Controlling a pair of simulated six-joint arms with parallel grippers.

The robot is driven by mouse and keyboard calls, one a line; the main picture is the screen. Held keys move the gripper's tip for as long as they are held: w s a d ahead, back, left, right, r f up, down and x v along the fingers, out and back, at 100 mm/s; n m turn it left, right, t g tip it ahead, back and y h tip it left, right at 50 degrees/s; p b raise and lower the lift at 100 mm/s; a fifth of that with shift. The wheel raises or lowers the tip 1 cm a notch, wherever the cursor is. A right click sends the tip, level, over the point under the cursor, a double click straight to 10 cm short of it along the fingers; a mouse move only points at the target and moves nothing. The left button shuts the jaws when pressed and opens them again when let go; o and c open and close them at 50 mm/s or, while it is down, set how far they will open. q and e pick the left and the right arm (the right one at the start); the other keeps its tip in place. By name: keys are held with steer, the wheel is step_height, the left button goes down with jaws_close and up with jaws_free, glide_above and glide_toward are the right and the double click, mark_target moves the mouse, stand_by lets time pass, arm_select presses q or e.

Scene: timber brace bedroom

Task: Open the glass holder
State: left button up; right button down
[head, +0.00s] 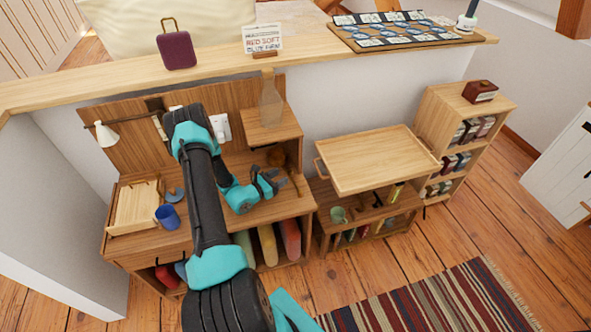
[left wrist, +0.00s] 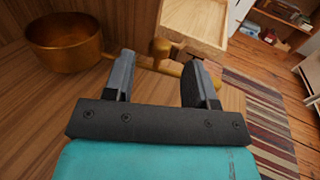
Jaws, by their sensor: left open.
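My left gripper (head: 270,180) is open over the right part of the wooden desk (head: 185,228). In the left wrist view, its two fingers (left wrist: 160,66) stand apart, with a brass-coloured knob and bar (left wrist: 165,50) just beyond and between them. I cannot tell whether they touch. A round brass pan (left wrist: 66,42) is to the left of the fingers. I cannot tell for certain which thing is the glass holder. A clear upright panel (head: 271,100) stands on the small raised shelf (head: 270,127) behind my gripper. My right gripper is not in view.
A wooden tray (head: 375,158) tops the low cart at right. A purple case (head: 177,50) and sign (head: 262,39) stand on the ledge. Striped rug (head: 430,300) lies on the floor.

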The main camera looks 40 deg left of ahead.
arm_select(q)
steer(key=shift+w+d, duration=0.2)
steer(key=shift+w, duration=1.7)
steer(key=shift+w+d, duration=0.2)
steer(key=shift+w, duration=1.65)
jaws_close()
